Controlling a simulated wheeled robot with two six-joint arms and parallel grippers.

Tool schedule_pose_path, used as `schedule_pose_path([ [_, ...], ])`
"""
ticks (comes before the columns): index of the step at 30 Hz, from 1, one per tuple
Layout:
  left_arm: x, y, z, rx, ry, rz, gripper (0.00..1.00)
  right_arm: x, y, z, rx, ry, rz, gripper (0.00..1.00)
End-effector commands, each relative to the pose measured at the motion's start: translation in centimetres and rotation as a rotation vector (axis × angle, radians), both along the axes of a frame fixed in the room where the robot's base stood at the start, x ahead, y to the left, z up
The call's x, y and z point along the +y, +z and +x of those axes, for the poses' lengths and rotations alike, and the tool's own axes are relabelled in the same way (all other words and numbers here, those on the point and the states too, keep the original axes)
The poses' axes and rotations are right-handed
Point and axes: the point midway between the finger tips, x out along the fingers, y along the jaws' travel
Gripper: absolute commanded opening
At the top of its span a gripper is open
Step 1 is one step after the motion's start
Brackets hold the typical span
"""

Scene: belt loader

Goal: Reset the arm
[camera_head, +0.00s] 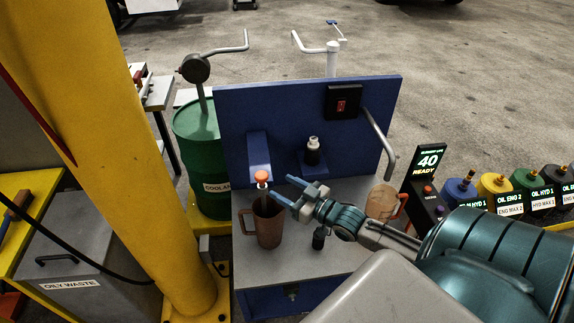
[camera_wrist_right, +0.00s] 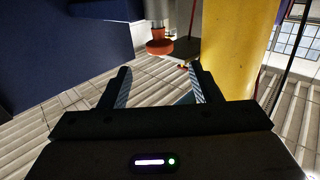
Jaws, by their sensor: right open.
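My right gripper (camera_head: 288,190) reaches in from the right over the grey bench top. Its two fingers are apart with nothing between them, and they point left toward an orange-red knob (camera_head: 262,175). In the right wrist view the open fingers (camera_wrist_right: 160,85) show below an orange-red round part (camera_wrist_right: 173,48), which is not between them. A brown jug (camera_head: 268,225) stands on the bench just below and left of the gripper. My left gripper is not in view.
A blue back panel (camera_head: 240,115) with a red switch (camera_head: 341,105) rises behind the bench. A second jug (camera_head: 381,201) stands to the right, partly behind my arm. A yellow post (camera_head: 120,120) and green drum (camera_head: 205,160) stand left. Several labelled bottles (camera_head: 494,190) line the right.

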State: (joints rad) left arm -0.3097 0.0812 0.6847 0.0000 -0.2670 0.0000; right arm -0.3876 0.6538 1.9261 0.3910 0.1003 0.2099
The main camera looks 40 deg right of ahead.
Motion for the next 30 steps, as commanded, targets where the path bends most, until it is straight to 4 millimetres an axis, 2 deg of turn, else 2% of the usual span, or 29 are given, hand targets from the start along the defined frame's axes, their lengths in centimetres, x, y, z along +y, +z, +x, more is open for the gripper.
schedule_pose_path([
  [20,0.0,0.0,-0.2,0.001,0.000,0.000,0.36,0.3,-0.3,-0.2,0.015,-0.002,-0.003,0.57],
  [25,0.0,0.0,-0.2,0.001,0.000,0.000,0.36,2.6,-2.5,-1.6,0.150,-0.025,-0.038,0.57],
  [30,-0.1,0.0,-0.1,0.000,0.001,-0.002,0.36,6.0,-5.6,-5.0,0.395,-0.067,-0.110,0.57],
])
